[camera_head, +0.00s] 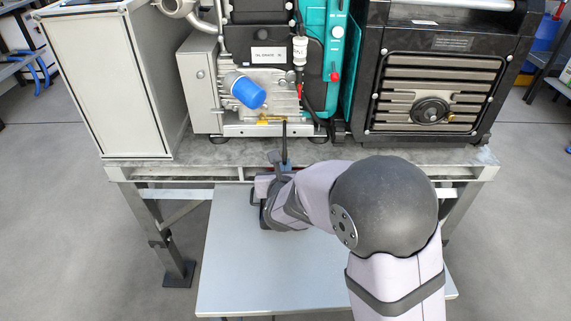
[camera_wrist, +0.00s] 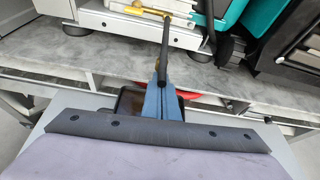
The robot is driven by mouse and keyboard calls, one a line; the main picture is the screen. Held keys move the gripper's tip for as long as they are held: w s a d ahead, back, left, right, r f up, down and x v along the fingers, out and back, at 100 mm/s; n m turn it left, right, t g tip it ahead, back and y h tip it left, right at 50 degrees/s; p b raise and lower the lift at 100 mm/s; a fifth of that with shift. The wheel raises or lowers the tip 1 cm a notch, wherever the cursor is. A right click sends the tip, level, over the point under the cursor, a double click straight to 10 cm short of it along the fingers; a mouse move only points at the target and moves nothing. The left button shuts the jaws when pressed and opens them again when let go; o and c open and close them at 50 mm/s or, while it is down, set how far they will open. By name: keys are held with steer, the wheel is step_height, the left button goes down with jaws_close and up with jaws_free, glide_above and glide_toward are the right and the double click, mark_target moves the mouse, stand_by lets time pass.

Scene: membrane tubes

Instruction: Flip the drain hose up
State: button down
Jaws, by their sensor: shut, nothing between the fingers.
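The drain hose (camera_head: 285,143) is a thin black tube that runs from a yellow fitting (camera_head: 268,121) at the base of the engine down toward the table's front edge. It also shows in the wrist view (camera_wrist: 164,50), where its lower end overlaps my fingers. My gripper (camera_head: 284,166) is at the table's front edge, at the hose's lower end. In the wrist view my blue fingers (camera_wrist: 163,88) are shut, with the hose end in front of or against them. I cannot tell whether they touch.
A blue oil filter (camera_head: 248,93) sits above the fitting. A black grilled unit (camera_head: 432,95) stands right and a pale cabinet (camera_head: 108,85) left on the metal table (camera_head: 400,153). A dark tray (camera_wrist: 131,102) and a red object (camera_wrist: 190,96) lie near my fingers.

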mark_target(286, 151)
steer(key=shift+s+r+g+p, duration=0.15)
steer(key=shift+r+g+p, duration=0.35)
steer(key=shift+r+p, duration=1.4)
steer(key=r+g+p, duration=0.1)
steer(key=p, duration=0.6)
steer(key=shift+s+r+g+p, duration=0.1)
steer(key=shift+r+g+p, duration=0.05)
steer(key=shift+g+p, duration=0.2)
steer(key=r+g+p, duration=0.1)
steer(key=p, duration=0.3)
steer(key=r+g+p, duration=0.1)
steer(key=p, duration=0.3)
steer(key=r+g+p, duration=0.1)
steer(key=p, duration=0.3)
steer(key=shift+w+r, duration=0.25)
steer(key=shift+r, duration=0.15)
steer(key=r+p, duration=0.1)
steer(key=p, duration=0.2)
steer(key=w+r+p, duration=0.1)
steer(key=r+p, duration=0.1)
steer(key=shift+w+p, duration=0.1)
steer(key=shift+p, duration=0.3)
steer(key=w+r+p, duration=0.5)
steer(key=p, duration=0.4)
steer(key=shift+r, duration=0.2)
steer(key=shift+w+r, duration=0.1)
steer(key=shift+r, duration=0.05)
steer(key=shift+r+p, duration=0.7)
steer(key=shift+p, duration=0.05)
